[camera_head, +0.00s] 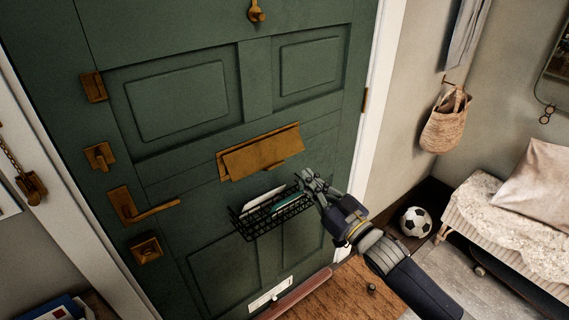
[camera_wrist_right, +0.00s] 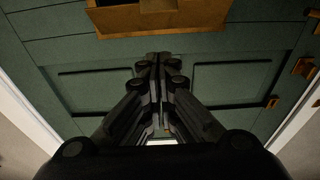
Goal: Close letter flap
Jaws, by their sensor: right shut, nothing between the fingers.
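The brass letter flap (camera_head: 262,156) is on the green door (camera_head: 180,105), above a black wire basket. It looks tilted out from its plate. The wrist view shows the brass flap (camera_wrist_right: 160,18) at the top edge, with a small dark gap beside it. My right gripper (camera_head: 306,177) is shut and empty, just below and right of the flap, near the basket's right end and apart from the flap. In the wrist view its fingertips (camera_wrist_right: 158,58) are together below the flap. My left gripper is not in view.
The wire basket (camera_head: 262,222) holds papers, close under my right fingers. A brass door handle (camera_head: 140,207) and locks are at the left. A brown mat (camera_head: 350,291) lies below. A football (camera_head: 415,221) and a bench (camera_head: 500,222) stand at the right.

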